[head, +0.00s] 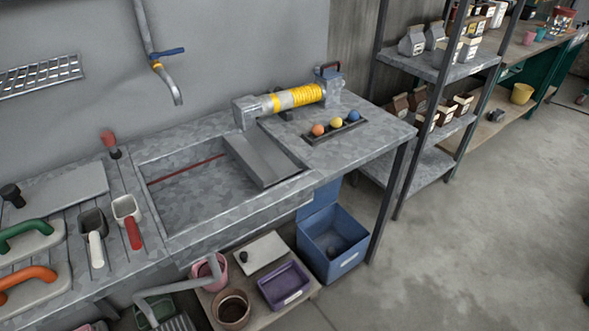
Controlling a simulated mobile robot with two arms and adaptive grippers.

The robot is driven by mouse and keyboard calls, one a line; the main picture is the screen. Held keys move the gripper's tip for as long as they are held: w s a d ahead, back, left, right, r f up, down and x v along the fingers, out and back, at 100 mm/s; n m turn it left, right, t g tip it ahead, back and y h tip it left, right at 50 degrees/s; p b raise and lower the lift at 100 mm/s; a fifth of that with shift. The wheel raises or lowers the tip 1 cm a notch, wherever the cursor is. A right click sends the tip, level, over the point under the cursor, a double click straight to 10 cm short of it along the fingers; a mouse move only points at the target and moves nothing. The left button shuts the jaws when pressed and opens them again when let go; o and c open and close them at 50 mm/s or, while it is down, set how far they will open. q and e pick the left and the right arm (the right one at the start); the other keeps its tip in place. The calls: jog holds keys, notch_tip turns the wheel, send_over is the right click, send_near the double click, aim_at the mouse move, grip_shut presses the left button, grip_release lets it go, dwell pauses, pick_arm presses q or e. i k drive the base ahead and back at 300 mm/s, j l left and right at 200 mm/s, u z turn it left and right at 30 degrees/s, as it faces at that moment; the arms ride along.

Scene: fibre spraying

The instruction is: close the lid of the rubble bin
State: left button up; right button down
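A blue bin (318,262) stands on the floor under the right end of the metal workbench. It appears to be the rubble bin, though I cannot read the label on its front. Its blue lid (317,204) stands raised at the back, so the bin is open. The top of the lid is partly hidden by the bench edge. Neither of my grippers is in view.
The bench (370,143) overhangs the bin, with a leg (391,200) just right of it. Left of the bin, a low board carries a purple tub (285,286), a pink pot and a brown pot (231,309). The floor (470,240) to the right is clear.

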aim_at(326, 194)
jog(key=i+l+u, duration=0.1)
jog(key=u, duration=0.35)
jog(key=i+l+u, duration=0.1)
jog(key=l+u, duration=0.25)
jog(key=u, duration=0.15)
jog(key=l+u, duration=0.25)
jog(key=u, duration=0.2)
jog(key=l+u, duration=0.25)
jog(key=u, duration=0.25)
